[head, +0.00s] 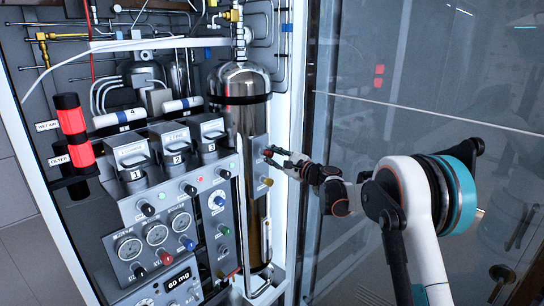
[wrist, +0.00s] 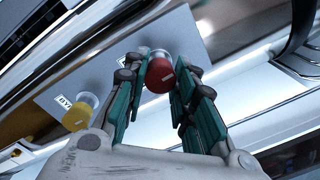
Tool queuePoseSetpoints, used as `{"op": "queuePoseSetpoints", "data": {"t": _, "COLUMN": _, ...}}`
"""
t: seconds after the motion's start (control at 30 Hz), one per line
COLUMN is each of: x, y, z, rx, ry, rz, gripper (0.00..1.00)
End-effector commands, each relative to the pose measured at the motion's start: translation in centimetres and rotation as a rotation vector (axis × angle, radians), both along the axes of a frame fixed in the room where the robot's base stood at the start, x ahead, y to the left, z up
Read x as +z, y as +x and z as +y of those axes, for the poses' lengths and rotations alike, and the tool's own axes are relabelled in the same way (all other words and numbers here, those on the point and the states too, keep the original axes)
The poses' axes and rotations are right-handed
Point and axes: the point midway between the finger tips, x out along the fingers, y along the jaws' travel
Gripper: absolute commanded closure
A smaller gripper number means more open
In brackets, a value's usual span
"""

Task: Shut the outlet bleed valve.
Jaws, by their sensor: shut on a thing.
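A round red knob (wrist: 159,76) with a pale mark on its face sits on a short metal stem on a grey side plate (wrist: 107,45). My gripper (wrist: 160,84) is shut on the red knob, with one teal finger on each side of it. In the head view my gripper (head: 277,157) is at the upper part of the narrow plate right of the steel cylinder, and its fingers partly cover the knob. A yellow knob (wrist: 77,114) stands on the same plate, apart from my fingers; it also shows in the head view (head: 267,182). The small labels cannot be read surely.
A tall steel cylinder (head: 245,110) stands left of the plate. The main panel (head: 150,213) with gauges and several small knobs is farther left. A white cabinet post (head: 298,90) and a glass door (head: 440,70) are close on the right of my gripper.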

Motion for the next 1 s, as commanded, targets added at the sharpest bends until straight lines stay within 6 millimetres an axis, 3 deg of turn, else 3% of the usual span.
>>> {"op": "queuePoseSetpoints", "data": {"t": 0.67, "x": -0.13, "y": 0.0, "z": -0.08, "rx": -0.001, "ry": 0.041, "rz": 0.054, "gripper": 0.99}}
{"op": "queuePoseSetpoints", "data": {"t": 0.7, "x": -0.13, "y": 0.0, "z": -0.08, "rx": -0.001, "ry": 0.041, "rz": 0.054, "gripper": 0.73}}
{"op": "queuePoseSetpoints", "data": {"t": 0.8, "x": -0.11, "y": 0.0, "z": -0.08, "rx": -0.001, "ry": 0.041, "rz": 0.054, "gripper": 0.55}}
{"op": "queuePoseSetpoints", "data": {"t": 1.0, "x": -0.07, "y": -0.01, "z": -0.04, "rx": -0.001, "ry": 0.042, "rz": 0.054, "gripper": 0.55}}
